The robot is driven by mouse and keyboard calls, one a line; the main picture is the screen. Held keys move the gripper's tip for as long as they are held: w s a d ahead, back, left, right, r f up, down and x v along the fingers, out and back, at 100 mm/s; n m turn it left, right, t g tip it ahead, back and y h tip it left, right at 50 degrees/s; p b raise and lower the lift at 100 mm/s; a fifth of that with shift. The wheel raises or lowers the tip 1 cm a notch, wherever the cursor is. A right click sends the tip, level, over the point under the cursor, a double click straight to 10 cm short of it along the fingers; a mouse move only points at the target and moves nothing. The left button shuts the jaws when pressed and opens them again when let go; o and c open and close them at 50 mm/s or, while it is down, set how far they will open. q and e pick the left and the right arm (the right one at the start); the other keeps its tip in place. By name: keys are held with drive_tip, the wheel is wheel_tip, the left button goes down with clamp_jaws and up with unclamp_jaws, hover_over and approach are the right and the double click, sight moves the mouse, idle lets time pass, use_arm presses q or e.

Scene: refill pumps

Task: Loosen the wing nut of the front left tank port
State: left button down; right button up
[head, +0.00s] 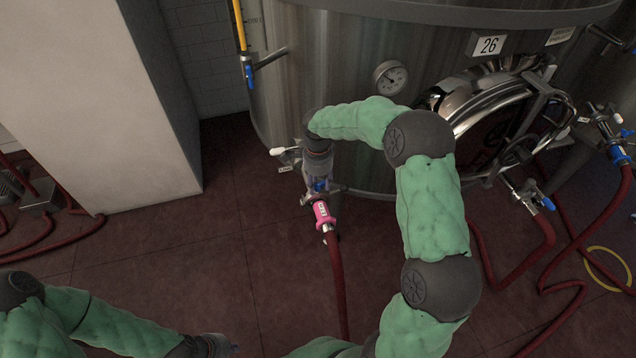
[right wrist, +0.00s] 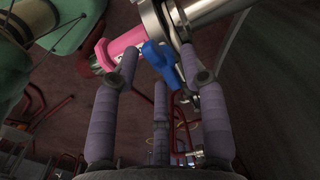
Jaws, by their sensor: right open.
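The front left port of the steel tank (head: 300,85) carries a blue wing nut (head: 320,185) above a pink sleeve (head: 322,212) on a red hose (head: 338,280). My right gripper (head: 317,178) is at this port, its fingers partly hidden by the wrist. In the right wrist view my right gripper (right wrist: 158,56) is open, with the blue wing nut (right wrist: 162,66) between its spread fingers. I cannot tell whether any finger touches it. The pink sleeve (right wrist: 122,45) and a steel pipe (right wrist: 213,8) lie just beyond the fingertips. My left gripper (head: 218,346) is low at the left, its fingers unclear.
A pale pillar (head: 95,100) stands at the left. A gauge (head: 390,77) and a round steel hatch (head: 490,105) are on the tank. Another blue-handled valve (head: 248,75) hangs at the tank's left side. Red hoses lie at the right; the floor (head: 225,250) left of the port is clear.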

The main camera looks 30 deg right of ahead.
clamp_jaws()
